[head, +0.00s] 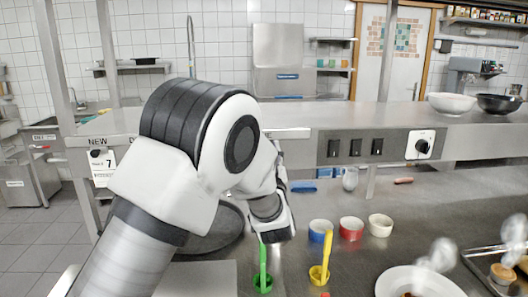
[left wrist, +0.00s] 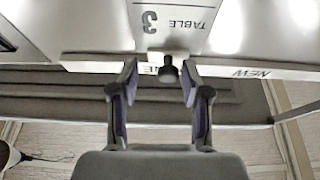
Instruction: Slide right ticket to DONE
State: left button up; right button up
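A rail (head: 290,133) runs along the shelf edge, with a NEW label at its left. A white ticket (head: 103,168) reading 7, with a dark knob, hangs under it. Another ticket (left wrist: 172,18), reading TABLE 3, shows upside down in the left wrist view, with its dark knob (left wrist: 168,71) at the rail; this knob partly covers a label of which only the last letters show. My left gripper (left wrist: 160,82) is open, its fingertips on either side of that knob with gaps at both sides. In the head view my arm hides this ticket. My right gripper is not in view.
Bowls (head: 452,103) stand on the shelf at right. A switch panel (head: 375,147) is on the shelf front.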

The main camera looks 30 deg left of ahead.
pick_arm(q)
jog(key=v, duration=0.7)
jog(key=shift+s, duration=0.25)
jog(key=shift+f, duration=0.1)
jog(key=shift+d, duration=0.1)
